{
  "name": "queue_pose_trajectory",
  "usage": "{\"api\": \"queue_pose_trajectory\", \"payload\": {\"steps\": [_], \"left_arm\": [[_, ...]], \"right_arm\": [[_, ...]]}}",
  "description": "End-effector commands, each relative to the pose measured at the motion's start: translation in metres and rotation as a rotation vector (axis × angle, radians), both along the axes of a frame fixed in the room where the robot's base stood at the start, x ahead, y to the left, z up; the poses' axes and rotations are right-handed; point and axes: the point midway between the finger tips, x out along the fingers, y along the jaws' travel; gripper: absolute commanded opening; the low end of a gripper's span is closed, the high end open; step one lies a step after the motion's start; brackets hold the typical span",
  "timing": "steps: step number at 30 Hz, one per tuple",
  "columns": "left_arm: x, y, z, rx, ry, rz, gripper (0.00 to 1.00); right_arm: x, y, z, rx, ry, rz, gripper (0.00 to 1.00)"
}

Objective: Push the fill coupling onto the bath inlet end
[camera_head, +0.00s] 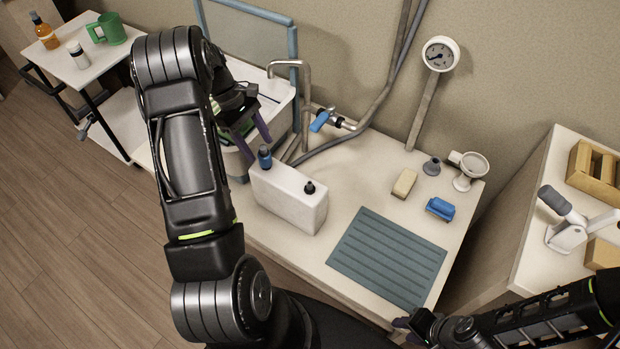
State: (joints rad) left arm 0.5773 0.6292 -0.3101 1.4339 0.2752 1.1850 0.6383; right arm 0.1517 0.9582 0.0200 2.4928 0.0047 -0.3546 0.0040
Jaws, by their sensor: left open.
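My left arm hides part of that area. A white box-shaped tank (287,200) stands upright in front, with a blue-topped fitting (265,157) at its left end and a black knob (310,187) at its right. A grey hose (352,137) runs down the wall onto the counter near the tank; its end is hard to make out. I cannot tell which part is the fill coupling or the bath inlet end. My right gripper (407,324) is low at the counter's front edge; its jaw opening is unclear.
A metal spout (290,66) and a blue-handled valve (321,121) stand behind the tank. A ribbed mat (386,257), sponge (404,184), blue brush (440,209) and white cup-shaped fixture (470,168) are to the right.

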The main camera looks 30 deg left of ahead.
Motion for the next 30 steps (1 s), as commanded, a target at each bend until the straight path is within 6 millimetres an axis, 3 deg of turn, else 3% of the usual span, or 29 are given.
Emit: {"api": "queue_pose_trajectory", "payload": {"steps": [30], "left_arm": [[0.000,0.018,0.038,0.001,0.000,0.000,0.57]], "right_arm": [[0.000,0.000,0.021,0.000,0.000,0.000,0.36]]}}
